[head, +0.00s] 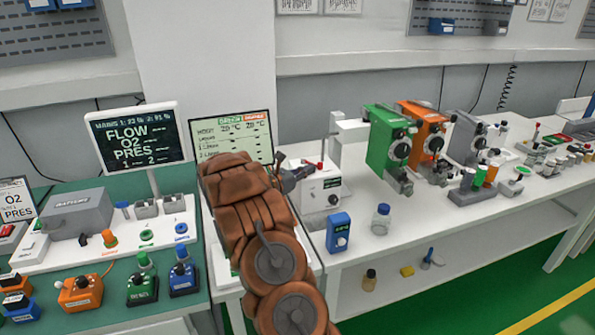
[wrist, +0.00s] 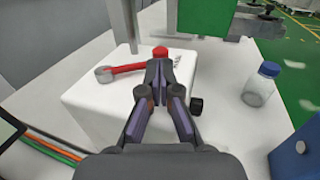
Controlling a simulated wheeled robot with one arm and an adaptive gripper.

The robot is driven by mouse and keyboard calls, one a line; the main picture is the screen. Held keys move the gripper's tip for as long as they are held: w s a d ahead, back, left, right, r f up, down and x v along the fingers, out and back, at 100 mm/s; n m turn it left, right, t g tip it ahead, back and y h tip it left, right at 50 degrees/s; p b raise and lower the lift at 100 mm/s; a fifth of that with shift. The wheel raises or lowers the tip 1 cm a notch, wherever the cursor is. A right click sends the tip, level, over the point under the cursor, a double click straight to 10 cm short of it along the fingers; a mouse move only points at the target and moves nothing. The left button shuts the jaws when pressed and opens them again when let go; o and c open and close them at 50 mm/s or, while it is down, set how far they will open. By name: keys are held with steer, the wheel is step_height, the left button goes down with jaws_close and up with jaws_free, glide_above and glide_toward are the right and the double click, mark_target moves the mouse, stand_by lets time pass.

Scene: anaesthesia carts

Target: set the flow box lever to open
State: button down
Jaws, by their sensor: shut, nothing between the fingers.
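The flow box (head: 320,190) is a white box on the white bench, right of the screen; it also fills the middle of the wrist view (wrist: 88,100). Its red lever (wrist: 124,69) lies across the top, from a grey round pivot at the left towards a red knob at the right. The lever's red end shows small in the head view (head: 319,166). My gripper (wrist: 158,68) is shut and empty, fingertips over the box top just in front of the red knob; touching or apart I cannot tell. It also shows in the head view (head: 298,173). Markings beside the knob are mostly hidden.
A blue meter (head: 338,232) and a blue-capped bottle (head: 381,219) stand right of the box. Green (head: 384,140) and orange (head: 424,132) units stand behind to the right. A screen (head: 236,130) is at the left. Bench space around the bottle is free.

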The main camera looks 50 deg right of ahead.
steer(key=shift+s+d, duration=0.25)
steer(key=shift+d, duration=0.45)
steer(key=shift+f, duration=0.1)
steer(key=shift+d+f+n+t+b, duration=0.15)
steer(key=shift+n+t+b, duration=0.15)
steer(key=shift+t+b, duration=0.45)
steer(key=shift+s+b, duration=0.1)
steer(key=shift+b, duration=0.3)
steer(key=shift+d+r+n, duration=0.1)
steer(key=shift+r+n, duration=0.15)
steer(key=shift+n, duration=0.05)
